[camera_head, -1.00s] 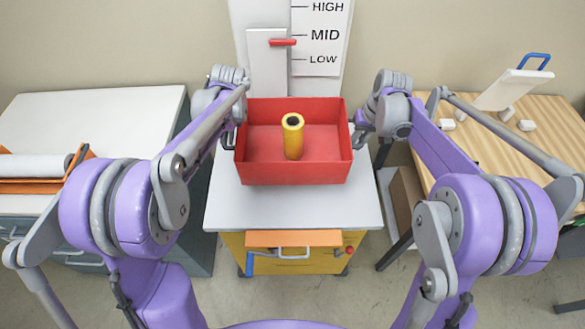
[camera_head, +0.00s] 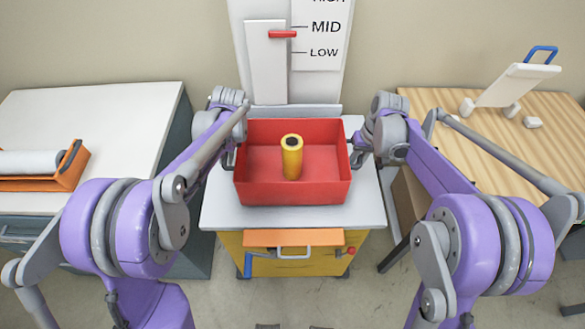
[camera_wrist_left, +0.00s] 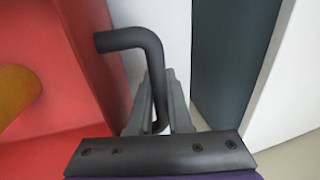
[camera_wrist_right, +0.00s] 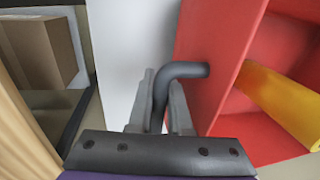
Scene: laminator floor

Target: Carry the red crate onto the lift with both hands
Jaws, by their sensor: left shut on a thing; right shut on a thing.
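The red crate (camera_head: 292,192) is over the white top of the lift (camera_head: 290,218) in the head view, with a yellow cylinder (camera_head: 292,160) standing upright inside it. I cannot tell whether the crate's bottom touches the top. My left gripper (camera_head: 230,158) is at the crate's left side; the left wrist view shows its fingers shut on a dark bent handle (camera_wrist_left: 155,80). My right gripper (camera_head: 358,155) is at the right side; the right wrist view shows its fingers shut on the other dark handle (camera_wrist_right: 165,85).
A board marked MID and LOW (camera_head: 318,40) with a red pointer (camera_head: 283,34) stands behind the lift. A white table (camera_head: 90,120) with an orange-framed roller (camera_head: 45,168) is left. A wooden table (camera_head: 480,130) with a white blue-handled thing (camera_head: 515,82) is right.

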